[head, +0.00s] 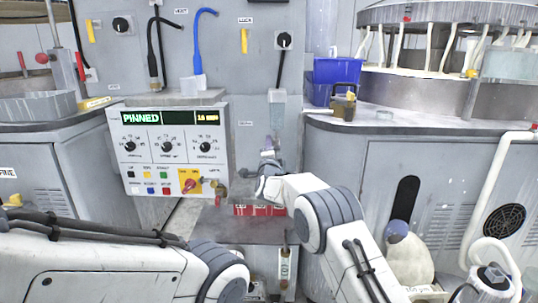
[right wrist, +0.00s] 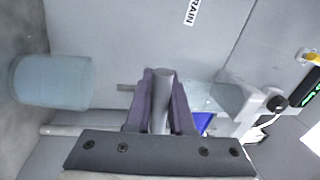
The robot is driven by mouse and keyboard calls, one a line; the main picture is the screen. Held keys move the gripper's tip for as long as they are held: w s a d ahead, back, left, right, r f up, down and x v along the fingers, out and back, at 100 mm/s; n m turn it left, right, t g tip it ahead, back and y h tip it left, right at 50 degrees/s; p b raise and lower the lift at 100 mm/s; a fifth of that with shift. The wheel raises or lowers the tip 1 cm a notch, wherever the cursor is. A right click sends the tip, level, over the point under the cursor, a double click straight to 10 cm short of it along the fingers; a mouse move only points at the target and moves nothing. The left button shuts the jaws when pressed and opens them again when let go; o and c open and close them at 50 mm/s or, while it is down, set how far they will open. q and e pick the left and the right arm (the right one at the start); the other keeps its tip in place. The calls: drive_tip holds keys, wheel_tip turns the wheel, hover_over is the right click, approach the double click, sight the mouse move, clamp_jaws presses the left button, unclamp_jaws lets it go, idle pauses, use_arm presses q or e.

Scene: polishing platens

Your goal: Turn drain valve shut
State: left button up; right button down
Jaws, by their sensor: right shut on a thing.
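The drain valve's grey lever (right wrist: 162,92) stands between the two dark purple fingers of my right gripper (right wrist: 163,100) in the right wrist view. The fingers are shut on it, one on each side. In the head view the right gripper (head: 267,155) is at the middle, below a pale clear tube (head: 277,110) on the grey wall, and hides most of the valve. A DRAIN label (right wrist: 191,12) is on the wall beside it in the right wrist view. My left arm comes in low at the left of the head view; its gripper is not in view.
A control panel (head: 133,172) reading PINNED stands left of the right gripper. A red box (head: 258,210) lies below it. The right cabinet (head: 415,150) carries a blue bin (head: 336,70). A pale blue cylinder (right wrist: 52,82) is at the left of the right wrist view.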

drive_tip(key=shift+d+r+m+h+b, duration=0.15)
drive_tip(key=shift+m+h+b, duration=0.4)
drive_tip(key=shift+m, duration=0.55)
drive_tip(key=shift+r, duration=0.1)
drive_tip(key=c, duration=0.8)
unclamp_jaws()
drive_tip(key=s, duration=0.3)
drive_tip(key=s+f, duration=0.1)
drive_tip(key=s, duration=0.3)
drive_tip(key=s+f, duration=0.1)
drive_tip(key=s, duration=0.2)
drive_tip(key=shift+s, duration=0.15)
drive_tip(key=shift+a+f, duration=0.1)
drive_tip(key=shift+a, duration=0.1)
